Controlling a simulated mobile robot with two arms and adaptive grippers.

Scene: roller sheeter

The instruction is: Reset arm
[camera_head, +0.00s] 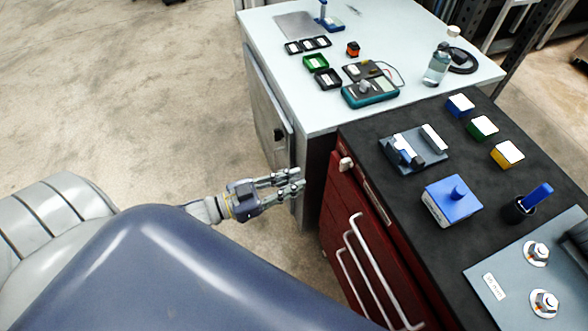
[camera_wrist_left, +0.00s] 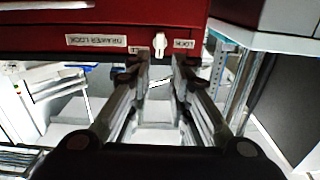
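My left gripper (camera_head: 296,181) points right, just left of the red drawer cabinet (camera_head: 345,222) and below its top. Its two fingers are apart with nothing between them; the gap also shows in the left wrist view (camera_wrist_left: 158,80). A small white lock knob (camera_head: 346,163) sits on the cabinet's upper front. It shows in the left wrist view (camera_wrist_left: 160,44) just beyond the fingertips, apart from them, between a "DRAWER LOCK" label (camera_wrist_left: 96,40) and a smaller label (camera_wrist_left: 184,44). My right gripper is not in view.
The cabinet's black top (camera_head: 385,185) carries a blue box (camera_head: 452,204), a grey fixture (camera_head: 415,150) and several coloured blocks. White drawer handles (camera_head: 365,270) stick out from its front. A white table (camera_head: 285,85) with a teal meter (camera_head: 370,92) stands behind. Floor (camera_head: 130,110) at left is clear.

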